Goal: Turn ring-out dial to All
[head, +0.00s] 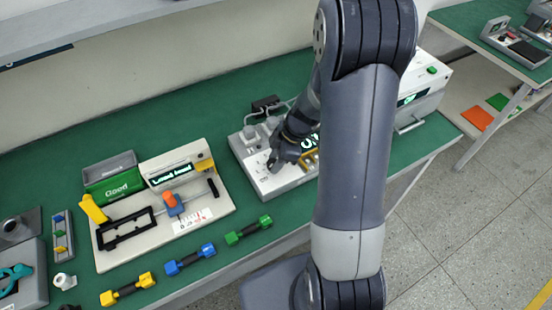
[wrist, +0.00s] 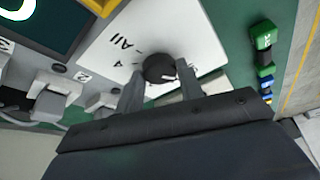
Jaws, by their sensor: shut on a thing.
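The ring-out dial is a round black knob (wrist: 158,66) on a white panel (wrist: 98,50), seen in the wrist view. The label "All" is printed to its upper left, with a "4" below that. A short light mark shows at the knob's lower right edge, not on the "All" side. My gripper (wrist: 160,78) is shut on the dial, with one grey finger on each side. In the head view my gripper (head: 276,162) is over the front left part of the white test unit (head: 262,184) and hides the dial.
Green, blue and yellow dumbbell-shaped parts (head: 248,230) lie along the table's front edge. A beige fixture (head: 205,205) with a small display stands left of the unit. A white machine (head: 425,90) is at the right. Plugs and cables (head: 262,106) sit at the unit's back.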

